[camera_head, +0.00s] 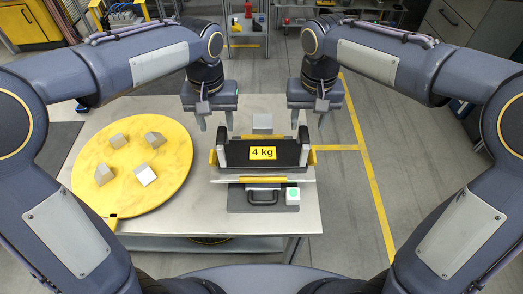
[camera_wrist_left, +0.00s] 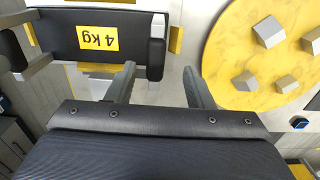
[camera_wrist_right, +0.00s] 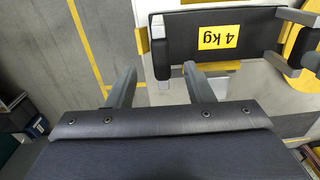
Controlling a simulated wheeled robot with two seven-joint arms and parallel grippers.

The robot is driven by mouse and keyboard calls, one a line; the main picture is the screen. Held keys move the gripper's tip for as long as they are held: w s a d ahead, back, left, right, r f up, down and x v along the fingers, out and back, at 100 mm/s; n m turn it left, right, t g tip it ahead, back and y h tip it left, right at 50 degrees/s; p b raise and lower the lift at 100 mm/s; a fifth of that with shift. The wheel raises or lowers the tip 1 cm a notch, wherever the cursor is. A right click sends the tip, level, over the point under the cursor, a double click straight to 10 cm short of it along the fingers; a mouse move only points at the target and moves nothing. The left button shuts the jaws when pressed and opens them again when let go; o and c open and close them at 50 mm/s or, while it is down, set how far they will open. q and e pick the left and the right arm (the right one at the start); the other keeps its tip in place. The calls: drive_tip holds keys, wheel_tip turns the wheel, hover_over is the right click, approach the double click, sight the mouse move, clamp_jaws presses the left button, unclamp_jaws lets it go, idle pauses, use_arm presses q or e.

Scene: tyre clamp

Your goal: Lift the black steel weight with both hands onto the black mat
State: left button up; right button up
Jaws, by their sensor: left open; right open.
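The black steel weight (camera_head: 263,163) is a wide dark slab with a yellow "4 kg" label and an upright black grip at each end. It rests at a yellow-edged holder on the table and also shows in the left wrist view (camera_wrist_left: 58,35) and right wrist view (camera_wrist_right: 185,40). A dark flat patch (camera_head: 236,199) lies in front of it; I cannot tell whether this is the mat. My left gripper (camera_head: 216,122) is open and empty, above and beyond the weight's left end. My right gripper (camera_head: 308,121) is open and empty beyond its right end. Neither touches it.
A yellow round board (camera_head: 135,190) with several grey blocks covers the table's left side. Floor right of the table is clear.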

sight(222, 142)
use_arm(q)
drive_tip(key=shift+w+d, duration=0.25)
drive_tip(key=shift+d, duration=0.15)
use_arm(e)
drive_tip(key=shift+w, duration=0.35)
drive_tip(key=shift+s+a, duration=0.1)
use_arm(q)
drive_tip(key=shift+s+a, duration=0.1)
drive_tip(key=shift+a, duration=0.05)
use_arm(e)
drive_tip(key=shift+a, duration=0.1)
use_arm(q)
drive_tip(key=shift+f, duration=0.1)
drive_tip(key=shift+f, duration=0.3)
use_arm(e)
drive_tip(key=shift+f, duration=0.35)
use_arm(q)
drive_tip(key=shift+f, duration=3.6)
use_arm(e)
drive_tip(key=shift+f, duration=3.6)
use_arm(q)
clamp_jaws()
use_arm(e)
clamp_jaws()
